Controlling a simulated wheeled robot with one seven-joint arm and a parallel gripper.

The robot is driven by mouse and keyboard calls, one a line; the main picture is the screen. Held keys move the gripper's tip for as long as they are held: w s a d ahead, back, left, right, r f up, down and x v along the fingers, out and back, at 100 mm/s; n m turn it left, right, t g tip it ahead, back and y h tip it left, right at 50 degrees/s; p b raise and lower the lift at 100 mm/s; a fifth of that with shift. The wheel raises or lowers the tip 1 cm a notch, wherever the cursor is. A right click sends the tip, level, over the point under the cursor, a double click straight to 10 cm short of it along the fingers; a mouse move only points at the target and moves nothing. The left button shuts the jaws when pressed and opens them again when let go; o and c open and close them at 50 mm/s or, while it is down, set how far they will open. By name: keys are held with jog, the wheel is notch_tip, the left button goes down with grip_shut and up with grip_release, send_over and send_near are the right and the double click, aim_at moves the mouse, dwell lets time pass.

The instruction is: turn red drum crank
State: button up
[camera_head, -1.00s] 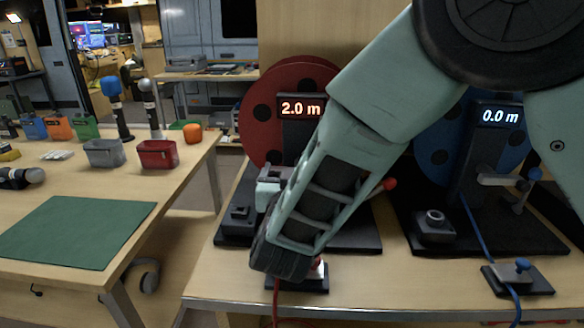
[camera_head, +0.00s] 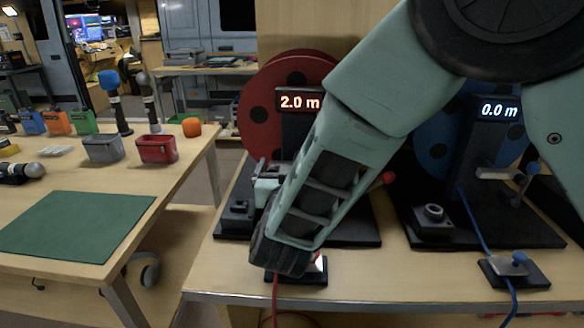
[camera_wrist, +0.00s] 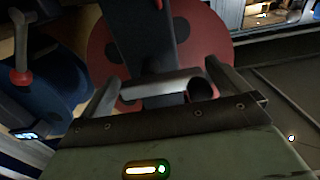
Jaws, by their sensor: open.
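The red drum (camera_head: 262,128) stands upright at the back of the near bench, and its display (camera_head: 299,102) reads 2.0 m. My arm hides its front and most of its crank area in the head view. A red knob (camera_head: 388,178) sticks out right of my arm; a red knob on a dark rod also shows at the left of the wrist view (camera_wrist: 20,77). In the wrist view my open gripper (camera_wrist: 163,78) faces the red drum (camera_wrist: 205,45). A grey metal bar (camera_wrist: 160,84) with a dark round end lies between the fingers; contact is unclear.
The blue drum (camera_head: 436,150), its display (camera_head: 499,111) at 0.0 m and its crank (camera_head: 500,174) stand to the right. A red cable (camera_head: 275,305) hangs in front. A side table with a green mat (camera_head: 75,225) and several boxes stands at left.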

jog(key=s, duration=1.7)
jog(key=shift+a+b, duration=0.25)
jog(key=shift+b, duration=0.1)
